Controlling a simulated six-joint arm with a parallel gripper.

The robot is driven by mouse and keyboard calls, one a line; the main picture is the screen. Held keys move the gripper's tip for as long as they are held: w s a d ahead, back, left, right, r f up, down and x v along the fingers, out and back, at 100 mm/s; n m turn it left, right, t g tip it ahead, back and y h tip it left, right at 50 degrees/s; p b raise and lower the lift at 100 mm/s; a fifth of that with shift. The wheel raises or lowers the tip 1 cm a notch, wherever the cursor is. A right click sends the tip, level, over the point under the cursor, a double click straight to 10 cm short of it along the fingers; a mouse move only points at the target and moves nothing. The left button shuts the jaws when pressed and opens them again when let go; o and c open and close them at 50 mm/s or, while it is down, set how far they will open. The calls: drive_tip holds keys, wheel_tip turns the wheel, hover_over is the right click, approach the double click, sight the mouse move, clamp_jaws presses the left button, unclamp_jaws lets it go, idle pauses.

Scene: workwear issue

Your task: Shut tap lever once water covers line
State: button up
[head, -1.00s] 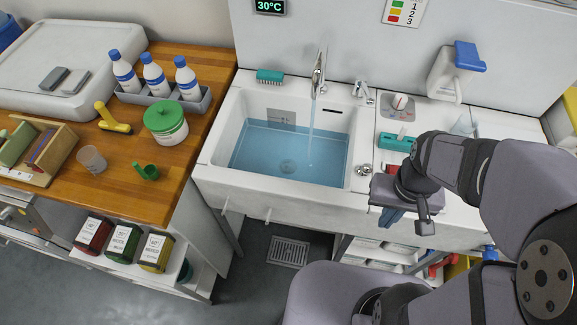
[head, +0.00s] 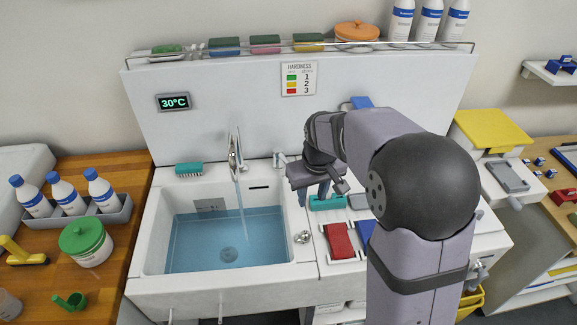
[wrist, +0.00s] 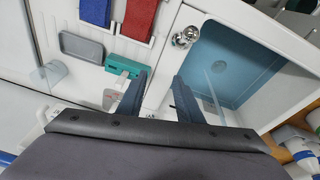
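The chrome tap spout (head: 235,152) stands behind the white sink (head: 153,250), and a stream of water (head: 241,205) runs from it. The small tap lever (head: 280,160) is to the spout's right, just left of my gripper. Blue water (head: 215,240) fills much of the basin; it also shows in the wrist view (wrist: 225,65). A grey marked plate (head: 210,204) is on the basin's back wall, its top above the water; I cannot make out a line on it. My gripper (head: 313,196) hangs over the sink's right rim. Its fingers (wrist: 157,92) are apart and empty.
A teal block (head: 327,203), a red pad (head: 339,241) and a chrome knob (head: 303,237) lie right of the basin. A teal brush (head: 189,169) is on the back-left ledge. The display (head: 173,102) reads 30°C. Bottles (head: 66,196) stand left.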

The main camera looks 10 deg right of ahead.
drive_tip(key=n+t+b, duration=0.1)
drive_tip(key=n+t, duration=0.1)
approach(284, 159)
drive_tip(key=s+d, duration=0.1)
drive_tip(key=s, duration=0.2)
drive_tip(key=shift+p+x, duration=1.5)
drive_tip(key=shift+x, duration=2.4)
drive_tip(key=shift+d, duration=0.15)
clamp_jaws()
